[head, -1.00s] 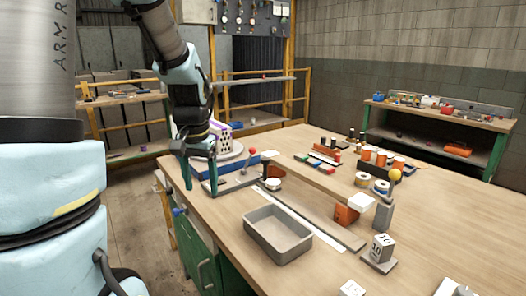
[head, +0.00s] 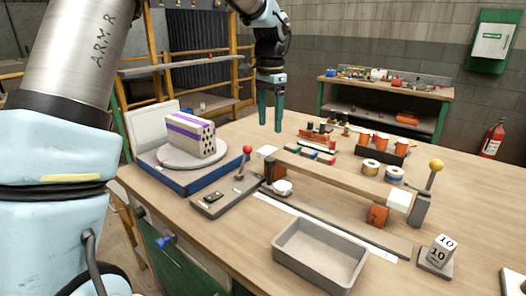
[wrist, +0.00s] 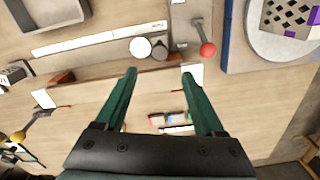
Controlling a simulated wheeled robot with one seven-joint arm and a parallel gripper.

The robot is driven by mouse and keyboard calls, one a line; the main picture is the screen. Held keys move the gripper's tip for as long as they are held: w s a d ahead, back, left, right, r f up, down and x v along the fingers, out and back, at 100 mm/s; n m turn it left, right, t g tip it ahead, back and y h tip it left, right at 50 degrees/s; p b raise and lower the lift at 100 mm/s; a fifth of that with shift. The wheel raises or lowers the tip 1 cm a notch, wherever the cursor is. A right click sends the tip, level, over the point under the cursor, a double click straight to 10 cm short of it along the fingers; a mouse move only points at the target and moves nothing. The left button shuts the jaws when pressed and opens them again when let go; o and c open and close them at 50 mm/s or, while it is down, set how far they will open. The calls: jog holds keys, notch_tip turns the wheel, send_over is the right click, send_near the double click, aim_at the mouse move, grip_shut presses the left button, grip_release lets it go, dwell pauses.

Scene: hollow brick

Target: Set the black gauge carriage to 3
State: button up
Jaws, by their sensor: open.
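A dark upright cylinder (head: 268,172), which looks like the black gauge carriage, stands at the far-left end of a long grey rail (head: 345,222). A round white disc (head: 283,188) sits against it. In the wrist view the dark cylinder (wrist: 159,51) and the white disc (wrist: 140,48) lie beyond my fingertips. A white scale strip (wrist: 95,40) runs along the rail; its numbers are too small to read. My gripper (head: 270,128) is open and empty, above the table behind the rail. Its two green fingers (wrist: 158,75) point down, apart from everything.
A beam with white ends (head: 335,178) runs alongside the rail. A red-knobbed lever (head: 247,150) and a yellow-knobbed lever (head: 436,165) stand near its ends. A grey tray (head: 318,255) is in front. A turntable (head: 190,158) holds a perforated brick (head: 192,136). A white number cube (head: 442,245) stands right.

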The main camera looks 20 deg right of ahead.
aim_at(270, 159)
notch_tip(270, 159, down, 11)
jog(key=shift+r+p, duration=0.15)
jog(key=shift+p, duration=0.65)
grip_shut()
dwell(1.1)
